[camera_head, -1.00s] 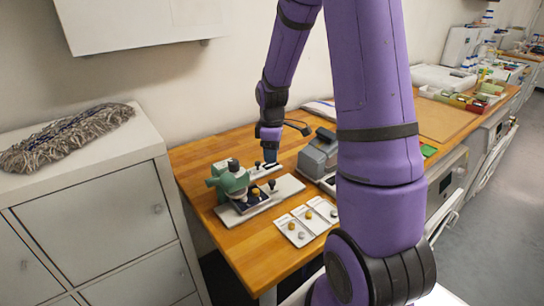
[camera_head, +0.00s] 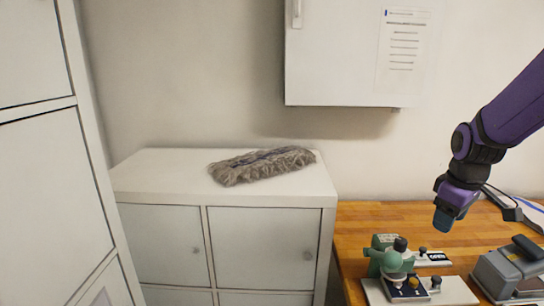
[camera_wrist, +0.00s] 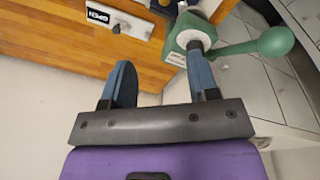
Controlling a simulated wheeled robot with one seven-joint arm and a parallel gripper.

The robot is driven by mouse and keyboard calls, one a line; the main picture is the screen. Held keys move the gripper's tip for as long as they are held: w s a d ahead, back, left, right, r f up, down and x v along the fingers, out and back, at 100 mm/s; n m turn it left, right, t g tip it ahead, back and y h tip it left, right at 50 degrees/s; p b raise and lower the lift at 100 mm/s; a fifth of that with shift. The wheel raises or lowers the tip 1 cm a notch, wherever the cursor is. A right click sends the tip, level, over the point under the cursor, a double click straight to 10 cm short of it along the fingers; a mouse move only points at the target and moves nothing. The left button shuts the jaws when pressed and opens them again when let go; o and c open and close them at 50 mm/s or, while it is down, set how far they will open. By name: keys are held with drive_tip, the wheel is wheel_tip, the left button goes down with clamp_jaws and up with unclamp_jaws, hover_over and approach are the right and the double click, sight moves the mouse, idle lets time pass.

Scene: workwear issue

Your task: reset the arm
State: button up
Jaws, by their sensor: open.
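My purple arm reaches in from the right in the head view, with my gripper (camera_head: 449,216) above the wooden workbench (camera_head: 375,222). In the wrist view my gripper (camera_wrist: 162,82) shows two blue fingers spread apart with nothing between them. The green press (camera_head: 389,259) stands on the bench below and left of my gripper; in the wrist view the green press (camera_wrist: 190,32) lies just beyond the right finger, and I cannot tell whether they touch. A small plate marked OPEN (camera_wrist: 118,18) lies beyond the left finger.
A white cabinet (camera_head: 265,240) with a grey mop head (camera_head: 262,165) on top stands left of the bench. A grey device (camera_head: 508,268) sits on the bench at right. A white wall cupboard (camera_head: 345,55) hangs above. A tall white cabinet (camera_head: 45,170) is at far left.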

drive_tip(key=s+a+r+m+t, duration=0.1)
drive_tip(key=s+a+r+m, duration=0.2)
drive_tip(key=s, duration=0.6)
drive_tip(key=s+a+r+m+t, duration=0.2)
drive_tip(key=s+a+r, duration=0.5)
drive_tip(key=s+r, duration=0.2)
drive_tip(key=shift+s+r+m+t, duration=0.3)
drive_tip(key=shift+r+m, duration=0.1)
drive_tip(key=shift+r, duration=0.1)
